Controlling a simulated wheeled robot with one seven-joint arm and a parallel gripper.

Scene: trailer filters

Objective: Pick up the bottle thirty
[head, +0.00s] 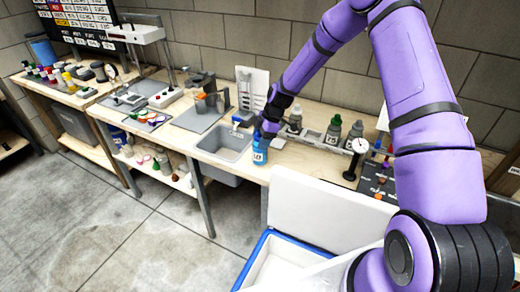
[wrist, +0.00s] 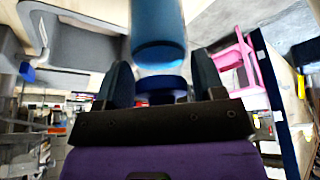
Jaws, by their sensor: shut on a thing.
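The blue bottle (head: 260,156) has a white label that seems to read 30. It is upright at the front edge of the bench, just right of the sink. My gripper (head: 267,130) is shut on its upper part from above. In the wrist view the blue bottle (wrist: 158,38) extends out from between the two dark fingers of my gripper (wrist: 161,80). The fingers hide part of the bottle's top. I cannot tell whether its base touches the bench.
The grey sink (head: 224,143) lies just left of the bottle. An open white cooler with a blue rim (head: 252,262) stands in front of the bench.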

